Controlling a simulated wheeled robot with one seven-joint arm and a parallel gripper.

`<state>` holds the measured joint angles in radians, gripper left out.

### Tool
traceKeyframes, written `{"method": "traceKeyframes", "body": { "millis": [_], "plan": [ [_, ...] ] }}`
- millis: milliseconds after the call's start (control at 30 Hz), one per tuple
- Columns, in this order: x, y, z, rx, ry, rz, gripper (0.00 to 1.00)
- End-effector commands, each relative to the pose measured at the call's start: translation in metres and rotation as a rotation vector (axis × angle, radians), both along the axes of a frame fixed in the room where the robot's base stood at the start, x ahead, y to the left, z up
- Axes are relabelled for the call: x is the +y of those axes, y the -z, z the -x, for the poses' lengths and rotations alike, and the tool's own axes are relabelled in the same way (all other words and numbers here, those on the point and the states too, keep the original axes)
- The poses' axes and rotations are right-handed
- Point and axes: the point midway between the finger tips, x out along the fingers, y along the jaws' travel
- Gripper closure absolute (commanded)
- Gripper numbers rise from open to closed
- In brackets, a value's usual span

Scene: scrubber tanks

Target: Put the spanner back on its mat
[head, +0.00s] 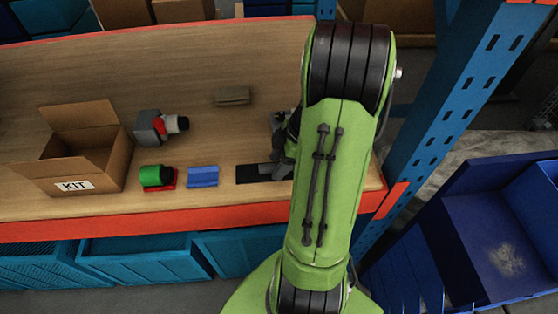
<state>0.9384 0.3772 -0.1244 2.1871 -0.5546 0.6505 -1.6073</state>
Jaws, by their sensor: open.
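A black mat (252,174) lies near the front edge of the wooden shelf, just left of my arm. A grey piece lies over or just above the mat's right part; I cannot tell whether it is the spanner or part of my gripper. My gripper (283,150) shows only in part at the left side of my green arm, close to the mat, with its jaws open. My arm hides most of it and the shelf behind it. I cannot make out the spanner for certain.
An open cardboard box marked KIT (74,186) stands at the left. A green cylinder (156,176) on a red mat (175,183), a blue item (202,176), a grey-and-red device (153,126) and a tan block (233,96) share the shelf. A blue post (440,110) rises at the right.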

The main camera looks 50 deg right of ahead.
Motion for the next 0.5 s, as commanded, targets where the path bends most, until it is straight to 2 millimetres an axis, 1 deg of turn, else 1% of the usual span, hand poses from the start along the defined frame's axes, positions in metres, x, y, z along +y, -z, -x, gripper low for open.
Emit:
{"method": "traceKeyframes", "body": {
  "millis": [67, 167, 267, 400, 500],
  "plan": [
    [0.000, -0.001, 0.000, 0.000, 0.000, 0.000, 0.47],
    [-0.002, -0.009, 0.001, -0.001, 0.002, 0.002, 0.47],
    [-0.009, -0.031, 0.006, -0.003, 0.004, 0.005, 0.47],
    [-0.022, -0.068, 0.017, -0.002, 0.003, 0.006, 0.47],
    [-0.029, -0.091, 0.024, -0.001, 0.003, 0.005, 0.47]
  ]
}}
